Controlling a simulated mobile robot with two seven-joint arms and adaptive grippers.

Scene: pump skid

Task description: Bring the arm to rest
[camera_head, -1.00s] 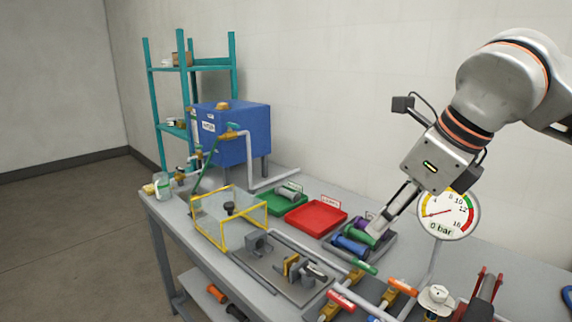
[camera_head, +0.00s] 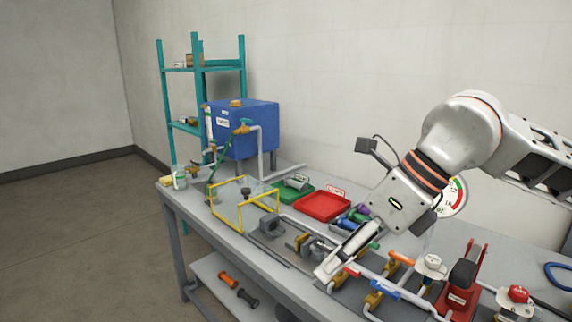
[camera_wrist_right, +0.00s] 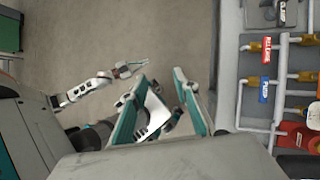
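My right arm (camera_head: 460,135) comes in from the right in the head view. Its gripper (camera_head: 328,268) points down and to the left, over the front part of the bench near the valve pipes. In the right wrist view the two teal-lined fingers of this gripper (camera_wrist_right: 160,76) stand apart, with nothing held between them. Beyond them show the floor and parts of my own body. My left gripper (camera_wrist_right: 132,70) is small in the right wrist view, at the end of the left arm and over the floor; its opening is too small to tell. It is outside the head view.
The grey bench (camera_head: 184,205) carries a blue tank (camera_head: 255,125), a yellow-framed clear box (camera_head: 240,215), a green tray (camera_head: 281,196), a red tray (camera_head: 322,206) and valves with a red handle (camera_wrist_right: 266,49) and blue handle (camera_wrist_right: 264,90). The gauge (camera_head: 455,196) is partly hidden. Open floor (camera_head: 80,240) lies left.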

